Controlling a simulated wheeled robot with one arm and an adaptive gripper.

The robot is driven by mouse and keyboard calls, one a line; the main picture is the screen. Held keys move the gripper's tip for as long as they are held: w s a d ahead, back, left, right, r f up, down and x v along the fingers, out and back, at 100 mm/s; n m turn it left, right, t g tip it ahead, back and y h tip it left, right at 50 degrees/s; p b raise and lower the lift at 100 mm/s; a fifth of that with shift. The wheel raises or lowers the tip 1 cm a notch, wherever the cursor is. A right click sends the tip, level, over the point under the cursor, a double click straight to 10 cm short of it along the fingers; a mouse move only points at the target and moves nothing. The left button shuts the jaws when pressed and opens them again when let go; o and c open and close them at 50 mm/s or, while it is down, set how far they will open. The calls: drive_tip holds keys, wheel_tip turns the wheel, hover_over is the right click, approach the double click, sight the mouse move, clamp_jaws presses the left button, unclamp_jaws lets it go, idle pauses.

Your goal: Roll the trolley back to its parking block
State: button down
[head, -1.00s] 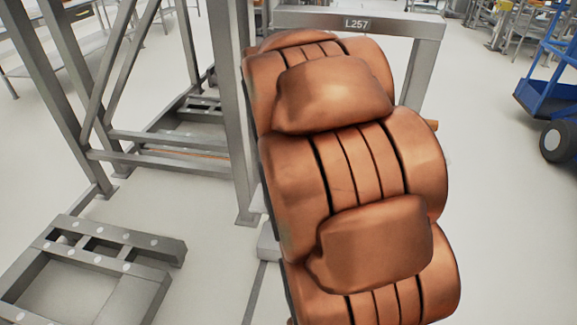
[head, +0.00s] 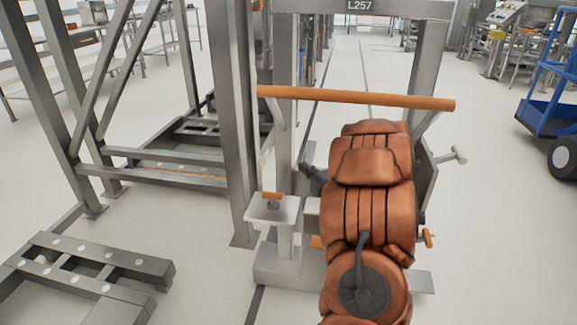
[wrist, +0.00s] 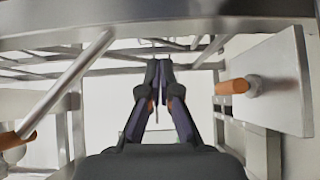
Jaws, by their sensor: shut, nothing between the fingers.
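A grey metal upright frame labelled L257 (head: 405,10) stands ahead, with an orange horizontal handle bar (head: 356,98) across it and a low base (head: 275,270) on the floor. I cannot tell for sure that this is the trolley. My copper-coloured arm hides its middle and right. My gripper (wrist: 158,68) is shut and empty in the wrist view, its fingertips together between grey bars. A dark piece of it seems to show left of my arm in the head view. No block is clearly recognisable as the parking block.
A low grey floor frame (head: 75,262) lies at the left, and a tall grey rack (head: 238,130) stands beside the labelled frame. A small plate with an orange knob (head: 272,196) is close left of my arm. A blue wheeled cart (head: 550,110) stands right. Floor between is clear.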

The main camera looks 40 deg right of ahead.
drive_tip(key=b, duration=0.1)
approach(282, 150)
drive_tip(key=shift+t, duration=0.3)
drive_tip(key=w, duration=0.3)
drive_tip(key=w+d, duration=0.1)
drive_tip(key=w, duration=0.1)
drive_tip(key=shift+f, duration=0.35)
drive_tip(key=shift+w+d, duration=0.1)
drive_tip(key=shift+w, duration=0.4)
drive_tip(key=shift+w+r, duration=0.1)
